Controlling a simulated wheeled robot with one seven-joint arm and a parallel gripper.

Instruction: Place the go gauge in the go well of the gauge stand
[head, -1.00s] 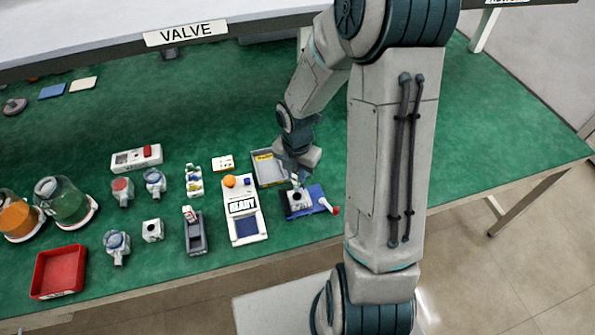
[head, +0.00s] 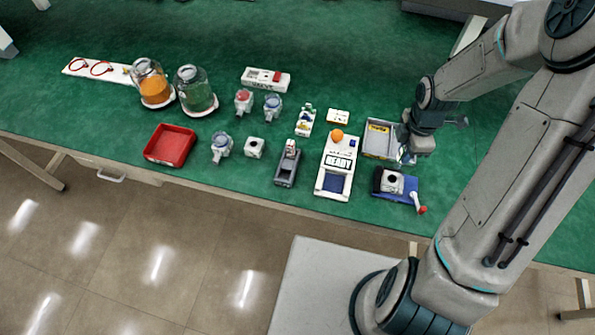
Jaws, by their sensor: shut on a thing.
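My gripper (head: 407,158) is at the right, beside the grey tray and just above and behind the block on the blue fixture. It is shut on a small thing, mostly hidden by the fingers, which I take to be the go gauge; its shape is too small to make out. The grey gauge stand (head: 286,171) stands on the green table left of the READY device. The wells are too small to tell apart.
The white READY device (head: 337,165) lies between stand and gripper, an orange ball on it. The blue fixture (head: 402,195) holds a pale block (head: 391,182) and has a red-tipped handle. A grey tray (head: 381,139), pump parts, two jars and a red bin (head: 170,146) stand around.

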